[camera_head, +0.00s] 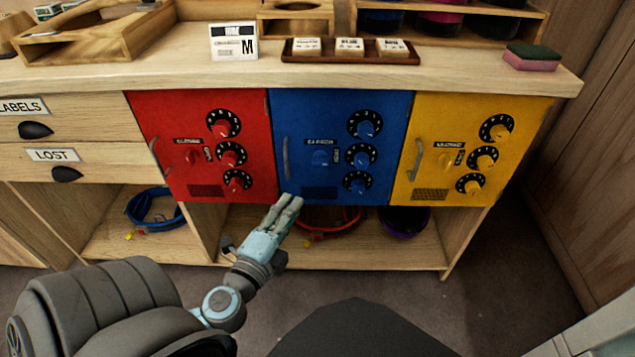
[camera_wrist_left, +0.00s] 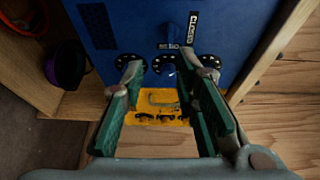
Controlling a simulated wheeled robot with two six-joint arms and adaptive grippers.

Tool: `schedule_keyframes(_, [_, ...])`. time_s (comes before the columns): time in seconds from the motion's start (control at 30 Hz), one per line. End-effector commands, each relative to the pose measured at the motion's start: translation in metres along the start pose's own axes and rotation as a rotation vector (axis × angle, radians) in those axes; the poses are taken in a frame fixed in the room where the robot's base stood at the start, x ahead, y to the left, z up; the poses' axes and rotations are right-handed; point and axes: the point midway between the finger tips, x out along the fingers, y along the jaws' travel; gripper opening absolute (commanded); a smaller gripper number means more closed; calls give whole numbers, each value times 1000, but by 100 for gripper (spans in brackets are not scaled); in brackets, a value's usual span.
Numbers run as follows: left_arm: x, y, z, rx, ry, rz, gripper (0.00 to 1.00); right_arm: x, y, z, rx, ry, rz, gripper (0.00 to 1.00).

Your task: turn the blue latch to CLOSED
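The blue latch (camera_head: 320,158) is on the blue door (camera_head: 303,112) in the middle of the cabinet. A CLOSED label (camera_wrist_left: 193,22) and an OPEN label (camera_wrist_left: 168,46) stand beside it in the left wrist view. The latch looks dark and small there, so its exact angle is hard to tell. My left gripper (camera_head: 291,203) is in front of the blue door's lower left corner, below the latch and apart from it. In the left wrist view its green-padded fingers (camera_wrist_left: 165,85) are spread with nothing held between them. My right gripper is in neither view.
The countertop (camera_head: 400,72) juts above. Coiled ropes lie on the shelf below.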

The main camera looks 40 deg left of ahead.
Motion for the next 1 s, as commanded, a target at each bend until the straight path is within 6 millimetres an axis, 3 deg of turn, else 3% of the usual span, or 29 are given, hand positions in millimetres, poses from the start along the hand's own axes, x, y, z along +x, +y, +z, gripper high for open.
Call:
schedule_keyframes(0.17, [22, -17, -3, 9, 7, -34, 28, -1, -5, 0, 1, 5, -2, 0])
schedule_keyframes(0.4, [91, -18, -2, 6, 2, -32, 28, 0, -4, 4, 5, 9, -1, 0])
schedule_keyframes(0.6, [130, -17, -2, 6, 4, -28, 28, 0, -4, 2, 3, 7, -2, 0])
schedule_keyframes(0.77, [141, -18, -2, 5, 5, -27, 28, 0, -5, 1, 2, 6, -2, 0])
schedule_keyframes(1.0, [141, -17, -2, 5, 5, -27, 24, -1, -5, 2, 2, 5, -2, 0])
